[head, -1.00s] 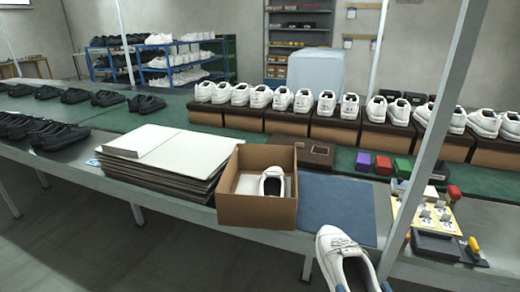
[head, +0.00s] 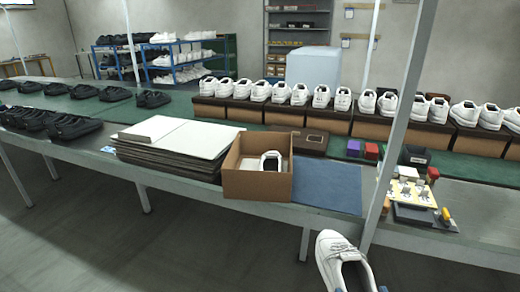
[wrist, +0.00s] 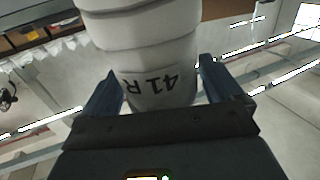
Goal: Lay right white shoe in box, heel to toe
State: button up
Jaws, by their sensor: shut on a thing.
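The right white shoe (head: 342,258), with a white upper and dark inside, is held in the air at the bottom of the head view, in front of the table edge. In the wrist view my gripper (wrist: 160,88) is shut on the shoe (wrist: 150,45), one finger on each side; the end between them reads "41R". The open brown cardboard box (head: 256,186) stands on the table, left of and beyond the held shoe. The box floor is mostly hidden by the front wall.
A blue mat (head: 327,187) lies bare to the right of the box. A stack of boards (head: 172,148) stands close on its left. A metal post (head: 392,140) rises right of the mat, near a tool tray (head: 418,214). Rows of white shoes (head: 280,92) stand behind.

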jog(key=f, duration=0.2)
jog(key=s+f, duration=0.1)
jog(key=f, duration=0.4)
jog(key=shift+s+f, duration=0.65)
jog(key=shift+f, duration=0.45)
